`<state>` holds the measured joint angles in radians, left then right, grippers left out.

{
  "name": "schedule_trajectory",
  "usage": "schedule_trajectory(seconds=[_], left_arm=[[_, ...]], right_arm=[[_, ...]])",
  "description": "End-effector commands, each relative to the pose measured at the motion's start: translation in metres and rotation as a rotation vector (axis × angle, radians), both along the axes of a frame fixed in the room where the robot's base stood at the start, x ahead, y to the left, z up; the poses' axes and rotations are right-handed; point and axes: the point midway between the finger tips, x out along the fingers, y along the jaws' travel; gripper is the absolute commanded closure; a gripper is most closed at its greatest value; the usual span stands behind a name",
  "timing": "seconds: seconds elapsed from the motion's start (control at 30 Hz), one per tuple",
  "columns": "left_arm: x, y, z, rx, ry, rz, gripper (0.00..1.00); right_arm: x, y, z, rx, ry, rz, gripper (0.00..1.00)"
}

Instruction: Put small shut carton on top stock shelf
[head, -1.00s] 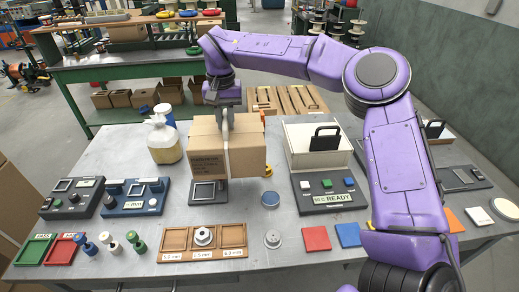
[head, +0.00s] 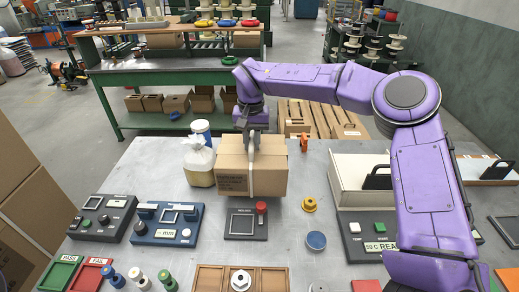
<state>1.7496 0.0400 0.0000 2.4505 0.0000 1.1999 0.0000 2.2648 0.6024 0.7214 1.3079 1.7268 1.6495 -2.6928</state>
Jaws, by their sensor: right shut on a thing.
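The small brown carton (head: 233,178) is in the middle of the head view, its top flaps shut and print on its front. My right gripper (head: 253,160) comes down on it from above and is shut on it, with a pale finger against its front. The carton is upright behind a small dark scale (head: 245,224); I cannot tell how far its underside is above the table. A wooden top shelf (head: 120,27) runs above the green bench at the back, with spools and trays on it. My left gripper is out of view.
A bag-topped jar (head: 199,165) stands close left of the carton. A yellow part (head: 309,204) and a white machine (head: 352,180) are to its right. A rack of spools (head: 365,42) stands at the back right.

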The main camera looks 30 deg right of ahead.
Motion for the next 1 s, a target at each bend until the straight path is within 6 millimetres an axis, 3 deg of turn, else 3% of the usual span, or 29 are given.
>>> schedule_trajectory(seconds=[0.33, 0.67, 0.7, 0.77, 1.0], left_arm=[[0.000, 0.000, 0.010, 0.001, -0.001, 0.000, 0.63], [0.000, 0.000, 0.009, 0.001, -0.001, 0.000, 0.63], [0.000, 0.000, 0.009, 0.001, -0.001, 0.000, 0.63], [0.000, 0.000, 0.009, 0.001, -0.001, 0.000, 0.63], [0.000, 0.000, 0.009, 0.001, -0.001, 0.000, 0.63]], right_arm=[[0.000, 0.000, -0.044, 0.001, -0.002, 0.000, 1.00], [0.001, 0.000, -0.049, 0.002, -0.004, -0.001, 1.00], [0.000, 0.000, -0.051, 0.001, -0.001, -0.002, 0.76], [0.000, 0.000, -0.051, 0.001, -0.001, -0.001, 0.56], [0.000, 0.000, -0.051, 0.001, -0.001, -0.001, 0.53]])
